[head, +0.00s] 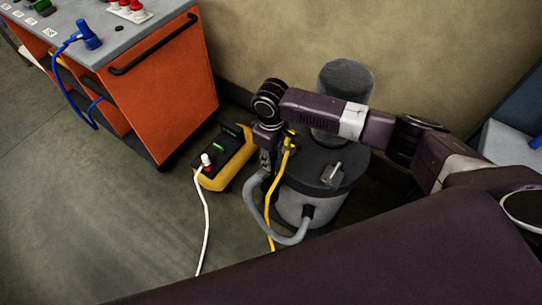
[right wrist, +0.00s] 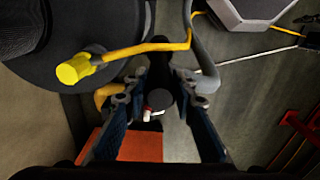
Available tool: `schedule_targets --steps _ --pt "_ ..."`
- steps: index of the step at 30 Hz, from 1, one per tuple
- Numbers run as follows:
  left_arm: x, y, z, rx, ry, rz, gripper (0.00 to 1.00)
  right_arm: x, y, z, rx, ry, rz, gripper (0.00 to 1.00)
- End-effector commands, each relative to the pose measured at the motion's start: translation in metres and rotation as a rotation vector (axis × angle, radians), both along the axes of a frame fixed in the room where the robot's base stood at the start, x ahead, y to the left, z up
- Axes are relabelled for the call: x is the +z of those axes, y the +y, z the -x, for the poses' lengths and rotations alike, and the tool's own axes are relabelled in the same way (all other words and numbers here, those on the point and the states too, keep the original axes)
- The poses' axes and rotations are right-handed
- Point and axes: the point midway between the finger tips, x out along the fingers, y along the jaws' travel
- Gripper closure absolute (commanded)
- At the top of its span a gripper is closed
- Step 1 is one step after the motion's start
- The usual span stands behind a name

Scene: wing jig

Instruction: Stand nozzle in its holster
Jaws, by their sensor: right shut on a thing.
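My right gripper (head: 266,160) hangs beside the grey canister vacuum (head: 299,207), on its left side; it also shows in the right wrist view (right wrist: 160,103). Its fingers are shut on the dark nozzle (right wrist: 157,88), which lies between them. In the head view the arm and gripper mostly hide the nozzle. A grey hose (head: 264,222) loops from the vacuum's front port up toward the gripper; it also shows in the right wrist view (right wrist: 207,62). I cannot pick out the holster for certain. My left gripper is not in view.
A yellow-and-black power box (head: 224,165) with a white plug (head: 205,160) stands just left of the gripper. A yellow cable (head: 276,195) with a yellow plug (right wrist: 75,69) hangs at the vacuum. An orange cart (head: 165,105) stands left; open floor lies below it.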

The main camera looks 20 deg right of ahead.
Motion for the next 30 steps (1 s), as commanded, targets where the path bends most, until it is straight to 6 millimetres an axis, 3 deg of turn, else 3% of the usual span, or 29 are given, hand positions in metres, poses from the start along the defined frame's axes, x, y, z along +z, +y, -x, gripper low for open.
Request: schedule_targets --steps 5,6,11,22,30 --pt "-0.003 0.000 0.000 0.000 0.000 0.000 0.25 -0.006 0.000 -0.001 0.000 -0.001 -0.001 1.00" --pt "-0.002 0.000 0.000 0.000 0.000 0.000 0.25 -0.005 0.000 -0.001 0.000 -0.002 -0.001 0.72" --pt "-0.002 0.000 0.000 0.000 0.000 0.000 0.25 -0.005 0.000 -0.001 0.000 -0.002 -0.001 0.55" --pt "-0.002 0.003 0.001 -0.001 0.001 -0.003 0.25 0.001 0.000 -0.001 0.000 -0.002 -0.001 0.55" --pt "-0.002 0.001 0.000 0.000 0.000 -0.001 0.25 0.051 0.000 -0.001 0.002 -0.005 -0.002 0.55"
